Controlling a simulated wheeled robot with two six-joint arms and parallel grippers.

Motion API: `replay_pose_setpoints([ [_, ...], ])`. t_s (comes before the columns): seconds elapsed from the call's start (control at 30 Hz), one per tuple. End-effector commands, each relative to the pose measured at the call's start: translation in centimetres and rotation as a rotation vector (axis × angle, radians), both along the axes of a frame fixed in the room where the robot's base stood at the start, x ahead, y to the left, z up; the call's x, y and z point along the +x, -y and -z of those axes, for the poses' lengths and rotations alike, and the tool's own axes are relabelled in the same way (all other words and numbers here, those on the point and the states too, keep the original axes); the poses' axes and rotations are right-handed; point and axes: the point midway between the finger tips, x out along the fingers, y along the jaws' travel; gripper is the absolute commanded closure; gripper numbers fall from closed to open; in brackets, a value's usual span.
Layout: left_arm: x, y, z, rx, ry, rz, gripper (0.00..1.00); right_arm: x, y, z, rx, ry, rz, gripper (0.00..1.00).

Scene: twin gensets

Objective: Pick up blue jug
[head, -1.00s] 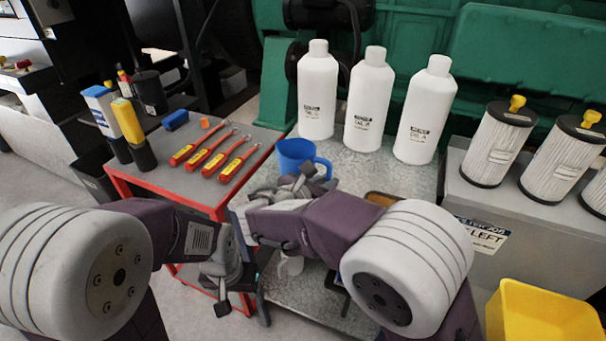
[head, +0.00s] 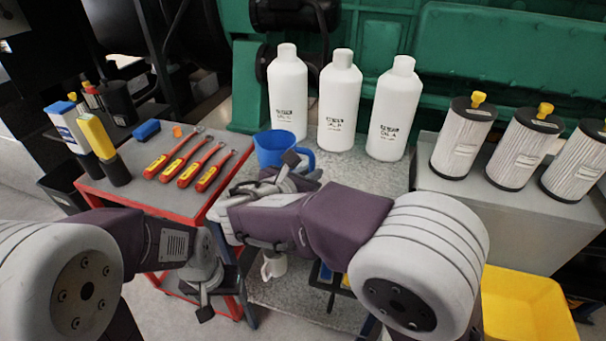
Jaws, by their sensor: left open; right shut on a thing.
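The blue jug (head: 273,148) stands upright on the grey speckled bench (head: 378,172), in front of the white bottles, with its handle toward the right. My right gripper (head: 287,166) is at the jug's near right side, shut on the jug at its handle; the fingertips are partly hidden by the wrist. My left gripper (head: 204,295) hangs low at the left, in front of the red-edged cart, open and empty, apart from the jug.
Three white bottles (head: 337,100) stand just behind the jug. A red-edged cart (head: 128,190) to the left holds several red-handled tools (head: 187,165). Filters (head: 464,137) stand to the right, above a yellow bin (head: 527,305). A white mug (head: 273,265) is on a lower shelf.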

Motion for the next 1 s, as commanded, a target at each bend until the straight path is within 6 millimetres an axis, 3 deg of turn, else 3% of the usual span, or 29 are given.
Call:
replay_pose_setpoints([
  [0.5, 0.0, 0.0, -1.6, 0.0, 0.0, 0.0, 0.29, -4.5, 4.7, -4.2, 0.003, 0.004, 0.001, 1.0],
  [1.0, 0.0, 0.0, -2.1, 0.0, 0.0, 0.0, 0.29, -6.3, 6.5, -5.6, 0.001, 0.004, 0.0, 1.0],
])
